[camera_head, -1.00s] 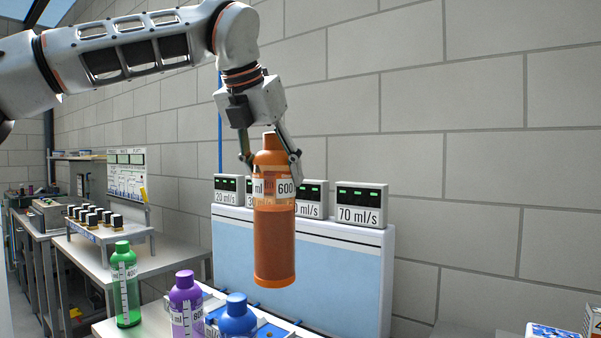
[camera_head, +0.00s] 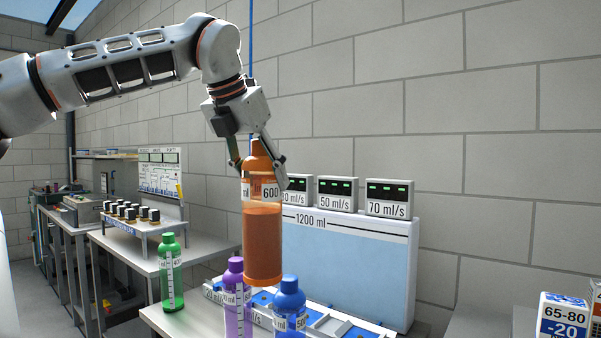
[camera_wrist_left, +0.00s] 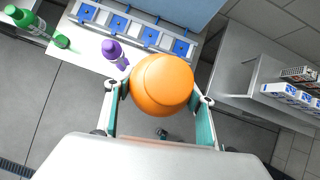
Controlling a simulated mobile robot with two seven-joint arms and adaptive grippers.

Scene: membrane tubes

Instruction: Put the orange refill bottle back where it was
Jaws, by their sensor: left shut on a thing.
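The orange refill bottle (camera_head: 262,235), labelled 600, hangs upright in my left gripper (camera_head: 258,165). The fingers are shut on its upper part, and it is held in the air above the bench. In the left wrist view the bottle's orange top (camera_wrist_left: 162,85) sits between the two fingers (camera_wrist_left: 160,100). In the head view the bottle overlaps the purple bottle (camera_head: 233,300) and the blue bottle (camera_head: 290,308) closely. A green bottle (camera_head: 171,272) stands to the left. My right gripper is not in view.
A white tank marked 1200 ml (camera_head: 345,270) carries flow-rate boxes (camera_head: 389,199) on top. A blue and white slotted rack (camera_head: 330,322) lies in front of it. Boxes (camera_head: 565,318) stand at the right. A side bench (camera_head: 140,255) holds a rack of black-capped items (camera_head: 130,213).

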